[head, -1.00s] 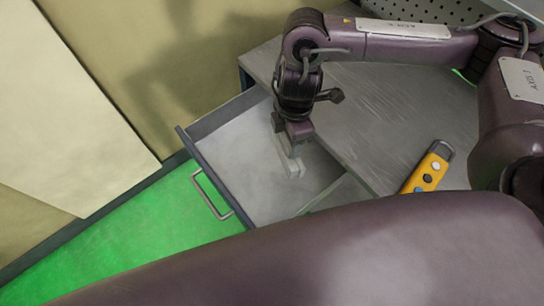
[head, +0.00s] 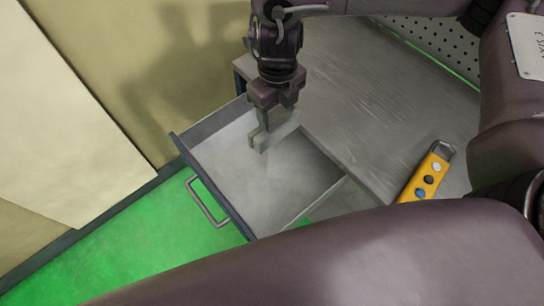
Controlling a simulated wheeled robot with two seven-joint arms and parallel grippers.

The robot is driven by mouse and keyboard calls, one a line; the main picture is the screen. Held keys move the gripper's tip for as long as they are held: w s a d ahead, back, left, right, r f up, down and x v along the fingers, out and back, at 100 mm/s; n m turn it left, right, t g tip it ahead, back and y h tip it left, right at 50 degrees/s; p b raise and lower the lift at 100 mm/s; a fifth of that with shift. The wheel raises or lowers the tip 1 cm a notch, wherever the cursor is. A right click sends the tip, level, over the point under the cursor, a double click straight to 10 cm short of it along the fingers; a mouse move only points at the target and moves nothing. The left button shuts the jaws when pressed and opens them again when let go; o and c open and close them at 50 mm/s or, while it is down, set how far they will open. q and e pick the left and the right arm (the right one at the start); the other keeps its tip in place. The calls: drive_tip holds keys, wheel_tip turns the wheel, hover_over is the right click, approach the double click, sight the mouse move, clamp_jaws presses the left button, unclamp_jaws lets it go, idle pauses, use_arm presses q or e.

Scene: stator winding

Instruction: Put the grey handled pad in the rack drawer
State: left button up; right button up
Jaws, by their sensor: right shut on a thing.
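The rack drawer (head: 204,127) is pulled open. Its grey floor shows, and a metal handle (head: 206,206) is on its front. My right gripper (head: 264,138) points down over the far part of the drawer. It is shut on a light grey piece, which looks like the grey handled pad (head: 284,128). The gripper hides much of the pad, and its handle cannot be made out. I cannot tell whether the pad touches the drawer floor. My left gripper is not in view.
A grey worktop (head: 385,115) lies right of the drawer. A yellow controller with buttons (head: 427,174) lies on its right part. A perforated panel (head: 440,42) stands behind. The floor (head: 140,250) is green, and a beige wall is at left.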

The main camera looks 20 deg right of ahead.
wheel_tip(320, 180, down, 18)
drive_tip(key=b, duration=0.3)
drive_tip(key=shift+f, duration=0.2)
drive_tip(key=shift+b, duration=0.3)
drive_tip(key=shift+f, duration=0.2)
drive_tip(key=o, duration=1.7)
